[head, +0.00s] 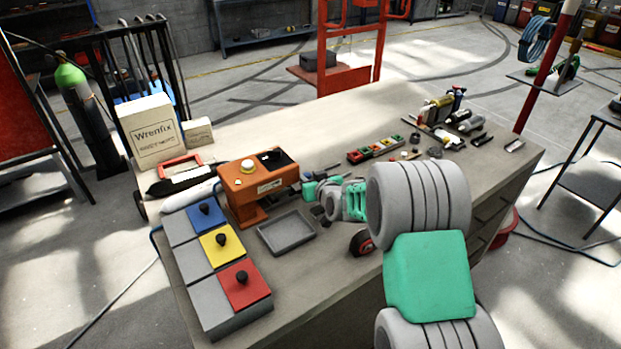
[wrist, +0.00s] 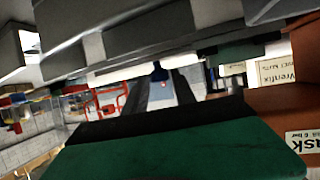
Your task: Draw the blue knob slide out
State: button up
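The blue slide (head: 208,219) is a blue plate with a dark knob (head: 203,208), at the far end of a grey stepped block (head: 193,263) on the left of the bench. The yellow slide (head: 224,248) and red slide (head: 244,292) sit nearer, each with a dark knob. My gripper (head: 314,191) is right of the blue slide, apart from it, beyond the orange machine; its fingertips are small and partly hidden. The wrist view is inverted and cluttered; a blue patch (wrist: 161,93) with a dark knob-like shape shows near its middle. I see nothing held.
The orange machine (head: 255,207) stands between my gripper and the blue slide. A grey tray (head: 287,233) lies in front of it. White Wrenfix boxes (head: 155,131) stand behind. A strip of coloured blocks (head: 375,150) and several tools lie to the right. The near bench edge is bare.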

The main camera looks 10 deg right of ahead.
grip_shut()
dwell(1.0)
